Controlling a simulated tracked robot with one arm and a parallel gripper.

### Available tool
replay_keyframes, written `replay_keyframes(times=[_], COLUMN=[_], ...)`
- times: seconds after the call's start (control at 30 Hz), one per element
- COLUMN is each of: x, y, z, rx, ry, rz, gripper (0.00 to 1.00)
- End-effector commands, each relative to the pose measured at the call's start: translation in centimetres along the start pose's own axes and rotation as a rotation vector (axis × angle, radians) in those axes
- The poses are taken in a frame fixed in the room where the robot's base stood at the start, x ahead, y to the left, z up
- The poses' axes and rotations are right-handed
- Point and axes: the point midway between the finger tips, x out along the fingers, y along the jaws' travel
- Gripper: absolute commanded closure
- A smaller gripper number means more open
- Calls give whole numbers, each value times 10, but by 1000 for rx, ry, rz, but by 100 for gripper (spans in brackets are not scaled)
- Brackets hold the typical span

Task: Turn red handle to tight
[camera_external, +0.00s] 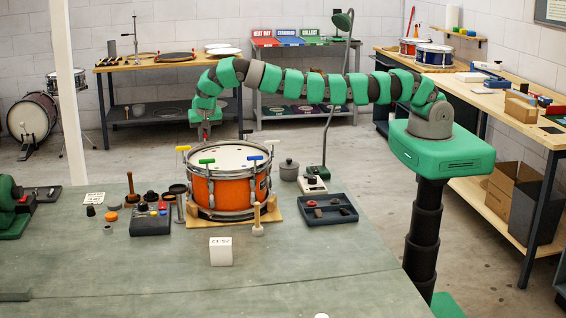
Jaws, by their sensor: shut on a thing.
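An orange drum (215,188) with a white head stands on a wooden base (196,221) on the bench. Coloured key handles stand around its rim: yellow (183,148) at the left, green (207,161) at the front left, blue (254,158) at the front right. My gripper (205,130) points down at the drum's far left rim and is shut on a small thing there. A bit of red shows between the fingers, apparently the red handle (206,124); most of it is hidden. Its turn angle cannot be read.
A dark tray (345,219) with small parts lies right of the drum. Small tools and a dark box (150,222) are at the left. The front of the bench (330,280) is mostly clear.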

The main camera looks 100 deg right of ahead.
Motion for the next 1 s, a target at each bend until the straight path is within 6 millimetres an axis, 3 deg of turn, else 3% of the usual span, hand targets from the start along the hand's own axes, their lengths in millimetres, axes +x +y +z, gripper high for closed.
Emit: replay_keyframes(times=[1.0], x=[-1], y=[-2], z=[2], rx=[67], ry=[-1], rz=[25], gripper=[100])
